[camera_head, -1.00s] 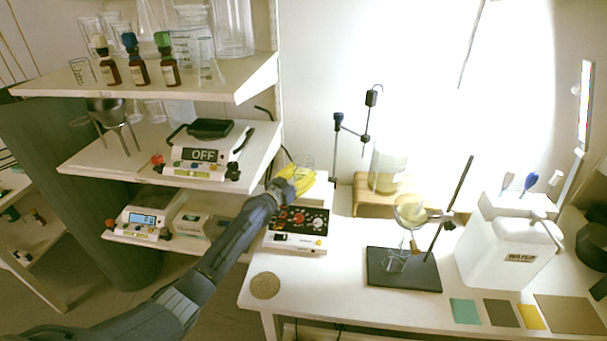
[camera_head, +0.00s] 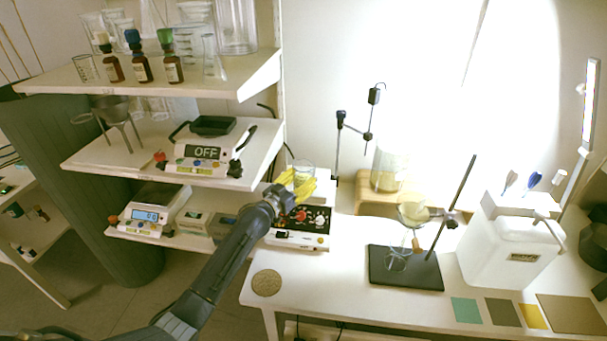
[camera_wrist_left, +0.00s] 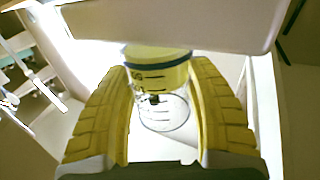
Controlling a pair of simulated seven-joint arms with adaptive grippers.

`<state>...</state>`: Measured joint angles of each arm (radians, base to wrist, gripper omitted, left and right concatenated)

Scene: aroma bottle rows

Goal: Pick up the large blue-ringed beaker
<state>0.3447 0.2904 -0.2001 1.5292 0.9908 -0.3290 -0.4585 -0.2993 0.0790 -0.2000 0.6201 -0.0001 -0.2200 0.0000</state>
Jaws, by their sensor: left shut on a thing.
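The blue-ringed beaker (camera_wrist_left: 160,92) is clear glass with dark graduation marks and a blue band near its rim. In the wrist view it stands between the two yellow fingers of my left gripper (camera_wrist_left: 160,112), which is shut on it. In the head view the glass beaker (camera_head: 304,167) shows above the yellow fingers of the left gripper (camera_head: 297,187), at the back of the hot plate device (camera_head: 303,222). The fingers hide its lower part there, and I cannot tell whether its base touches anything. My right gripper is not in view.
Shelves (camera_head: 257,78) with bottles and glassware stand left of the arm. A wooden stand (camera_head: 372,200) with a glass vessel, a ring stand base (camera_head: 404,270) and a white water container (camera_head: 505,250) are to the right. The table's front middle is mostly clear.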

